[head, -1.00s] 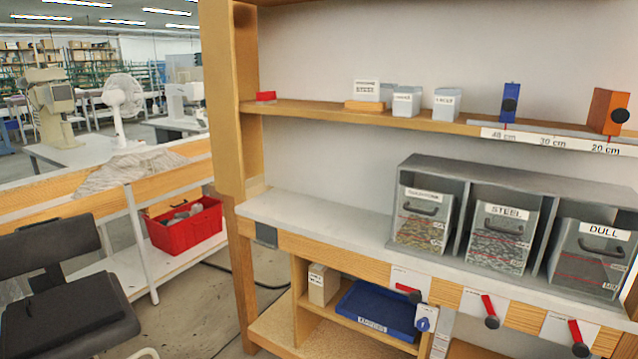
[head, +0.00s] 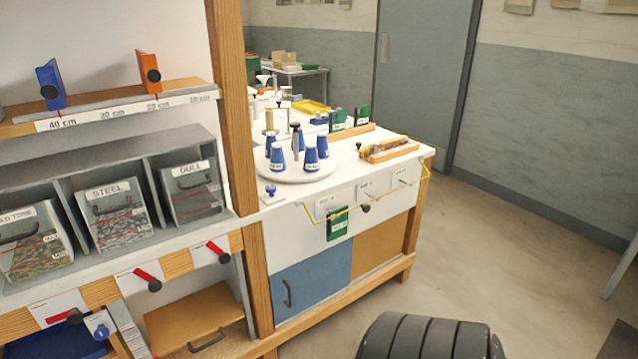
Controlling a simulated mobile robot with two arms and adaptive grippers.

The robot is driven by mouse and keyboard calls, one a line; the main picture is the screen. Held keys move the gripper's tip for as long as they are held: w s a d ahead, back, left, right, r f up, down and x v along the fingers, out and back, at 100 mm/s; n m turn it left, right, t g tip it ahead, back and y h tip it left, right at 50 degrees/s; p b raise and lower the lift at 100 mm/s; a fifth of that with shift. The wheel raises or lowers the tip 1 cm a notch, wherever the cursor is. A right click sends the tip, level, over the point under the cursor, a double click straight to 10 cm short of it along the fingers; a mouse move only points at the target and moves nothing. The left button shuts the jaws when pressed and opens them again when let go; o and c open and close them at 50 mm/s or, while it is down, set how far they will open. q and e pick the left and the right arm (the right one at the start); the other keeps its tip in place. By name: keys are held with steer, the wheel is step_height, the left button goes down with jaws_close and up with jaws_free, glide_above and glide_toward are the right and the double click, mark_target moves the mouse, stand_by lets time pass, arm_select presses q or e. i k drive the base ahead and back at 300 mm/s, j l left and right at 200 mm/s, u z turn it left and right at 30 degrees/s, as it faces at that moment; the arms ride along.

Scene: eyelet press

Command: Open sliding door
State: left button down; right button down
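The cabinet under the white worktop has a blue panel (head: 311,283) with a dark upright handle (head: 287,293) near its left edge. A plain wooden panel (head: 381,245) fills the front to its right. The two panels meet edge to edge, and no opening into the cabinet shows. A tall grey door (head: 425,80) with a small recessed pull stands in the back wall, and it looks closed. I cannot tell from looks alone which of these slides. Neither of my grippers is in view.
Shelving with grey bins (head: 116,209) and red-handled levers stands at left. The white worktop (head: 330,183) carries a round stand of blue cups (head: 310,160). A dark ribbed rounded shape (head: 430,338) is at the bottom edge.

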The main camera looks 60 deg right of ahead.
mark_target(298, 287)
steer(key=z, duration=1.9)
